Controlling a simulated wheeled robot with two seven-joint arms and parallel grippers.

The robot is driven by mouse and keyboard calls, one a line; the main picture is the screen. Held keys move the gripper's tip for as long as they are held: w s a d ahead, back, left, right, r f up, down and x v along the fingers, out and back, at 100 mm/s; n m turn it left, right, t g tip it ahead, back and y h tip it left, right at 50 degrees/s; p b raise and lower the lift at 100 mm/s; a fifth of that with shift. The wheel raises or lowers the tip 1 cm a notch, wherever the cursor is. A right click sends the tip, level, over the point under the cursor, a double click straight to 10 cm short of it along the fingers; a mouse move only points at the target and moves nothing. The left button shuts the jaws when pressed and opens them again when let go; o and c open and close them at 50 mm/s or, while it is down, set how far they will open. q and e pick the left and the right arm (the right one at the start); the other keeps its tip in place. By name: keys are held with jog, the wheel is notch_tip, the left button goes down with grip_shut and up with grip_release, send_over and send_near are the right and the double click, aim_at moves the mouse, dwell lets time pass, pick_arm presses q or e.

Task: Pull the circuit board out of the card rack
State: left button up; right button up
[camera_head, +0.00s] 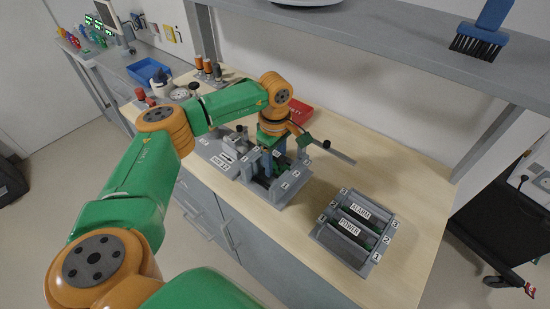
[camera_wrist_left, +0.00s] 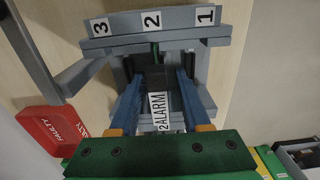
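The grey card rack (camera_head: 283,196) stands on the bench under my left gripper (camera_head: 272,163). In the left wrist view the rack (camera_wrist_left: 185,34) has slots marked 3, 2 and 1. A dark circuit board part with a white "2 ALARM" label (camera_wrist_left: 159,112) sits at its middle. The blue fingers of my left gripper (camera_wrist_left: 159,80) are spread, one on each side of the board, with a visible gap beside it. How deep the board sits is hidden. My right gripper is not in view.
A second grey holder (camera_head: 345,254) with boards labelled ALARM and POWER stands to the right. A red FAULTY tray (camera_head: 300,112) lies behind my gripper. A grey bar (camera_head: 335,152) sticks out right of the rack. A shelf (camera_head: 400,45) overhangs the back.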

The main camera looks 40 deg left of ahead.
pick_arm(q)
grip_shut()
jog(key=shift+w+r, duration=0.1)
dwell(0.3)
notch_tip(320, 180, up, 9)
jog(key=p, duration=0.7)
jog(key=shift+f, duration=0.3)
